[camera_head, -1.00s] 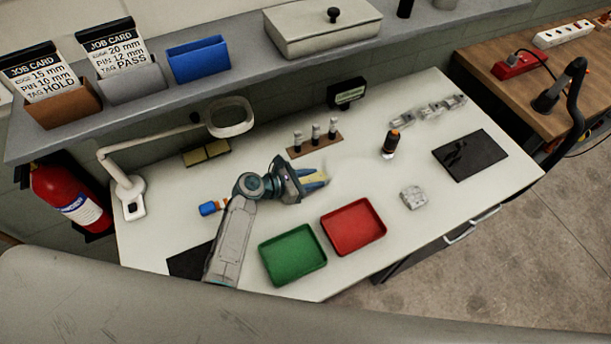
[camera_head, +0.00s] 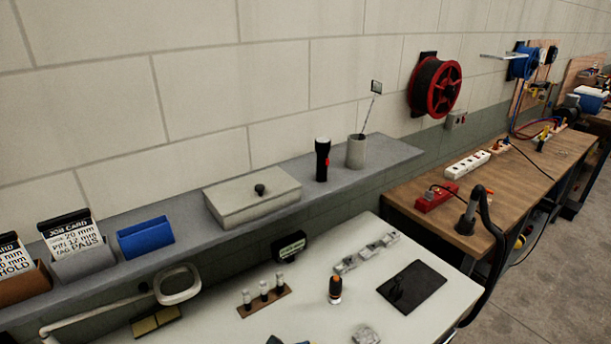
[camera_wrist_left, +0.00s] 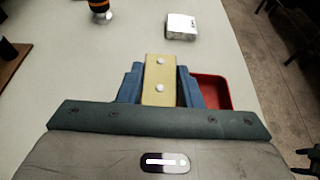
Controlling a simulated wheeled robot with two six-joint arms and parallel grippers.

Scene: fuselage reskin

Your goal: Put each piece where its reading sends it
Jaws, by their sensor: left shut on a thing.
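My left gripper (camera_wrist_left: 160,85) is shut on a yellow strip (camera_wrist_left: 159,68) with two white round heads, seen in the left wrist view above the bench. Only dark tips of it show at the bottom edge of the head view. The red tray (camera_wrist_left: 213,92) is partly hidden behind its right finger. A silver block (camera_wrist_left: 181,26) lies on the bench beyond; it also shows in the head view (camera_head: 366,334). More silver pieces (camera_head: 365,252) lie in a row at the back. Job cards (camera_head: 73,241) stand on the shelf, one reading 20 mm, 12 mm, PASS, another HOLD.
A black and orange tool (camera_head: 335,290) stands on the bench by a brown block (camera_head: 263,301) with three pins. A magnifier lamp (camera_head: 177,284), small display (camera_head: 290,246) and yellow pads (camera_head: 156,321) are at the left and back.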

